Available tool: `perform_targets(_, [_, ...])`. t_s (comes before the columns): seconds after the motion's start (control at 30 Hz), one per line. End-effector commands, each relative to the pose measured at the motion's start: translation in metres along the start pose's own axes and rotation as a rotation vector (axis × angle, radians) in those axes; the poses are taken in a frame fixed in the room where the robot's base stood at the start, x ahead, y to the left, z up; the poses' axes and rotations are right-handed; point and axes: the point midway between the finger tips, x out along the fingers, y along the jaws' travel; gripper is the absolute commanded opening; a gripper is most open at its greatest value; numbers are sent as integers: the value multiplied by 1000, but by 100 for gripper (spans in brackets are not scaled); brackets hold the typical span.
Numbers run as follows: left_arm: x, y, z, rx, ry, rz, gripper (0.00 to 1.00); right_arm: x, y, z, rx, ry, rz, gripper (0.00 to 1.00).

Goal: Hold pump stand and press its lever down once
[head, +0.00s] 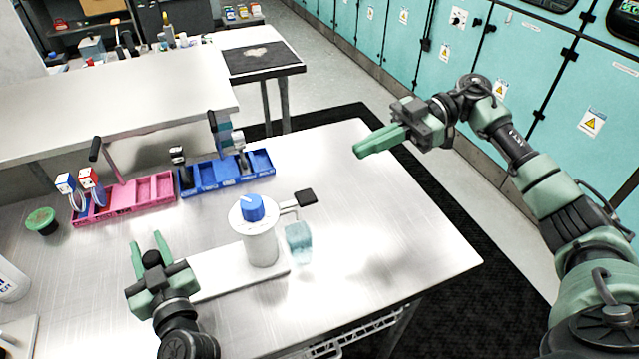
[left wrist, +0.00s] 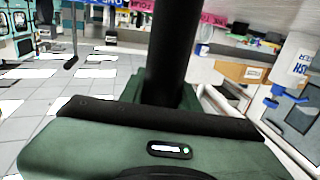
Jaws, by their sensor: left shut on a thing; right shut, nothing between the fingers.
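The pump stand has a white cylinder (head: 261,246) with a blue knob on top, on a flat white base plate (head: 215,276). Its lever ends in a black pad (head: 305,197) to the right, level and raised. A translucent teal block or cup (head: 299,241) is beside the cylinder below the lever. My left gripper (head: 149,254) is shut on a black upright post at the plate's left end; a dark post (left wrist: 165,50) also shows in the left wrist view. My right gripper (head: 360,151) is shut and empty, apart from the lever, up and to its right.
A pink tray (head: 125,196) and a blue tray (head: 227,170) with small modules stand behind the stand. A green-lidded pot (head: 42,221) and a white bottle (head: 10,280) are at the left. The table's right side is clear.

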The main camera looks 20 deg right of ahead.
Motion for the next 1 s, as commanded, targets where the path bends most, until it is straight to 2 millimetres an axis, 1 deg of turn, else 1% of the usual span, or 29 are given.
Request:
perform_targets(0.23, [0, 1, 1, 0, -1, 2, 0, 1, 0, 0, -2, 4, 2, 0])
perform_targets(0.37, [0, 1, 1, 0, -1, 2, 0, 9, 0, 0, -4, 5, 0, 0])
perform_targets(0.47, [0, 1, 1, 0, -1, 2, 0, 23, 0, 0, -4, 6, -1, 0])
perform_targets(0.83, [0, 1, 1, 0, -1, 2, 0, 101, 0, -1, -5, 8, -1, 0])
perform_targets(0.87, [0, 1, 1, 0, -1, 2, 0, 105, 0, 1, -3, 8, 0, 0])
perform_targets(0.9, [0, 0, 1, 0, -1, 1, 0, 105, 1, 10, 1, 8, 3, 0])
perform_targets(1.0, [0, 0, 1, 0, -1, 1, 0, 107, 1, 23, -1, 8, 4, 0])
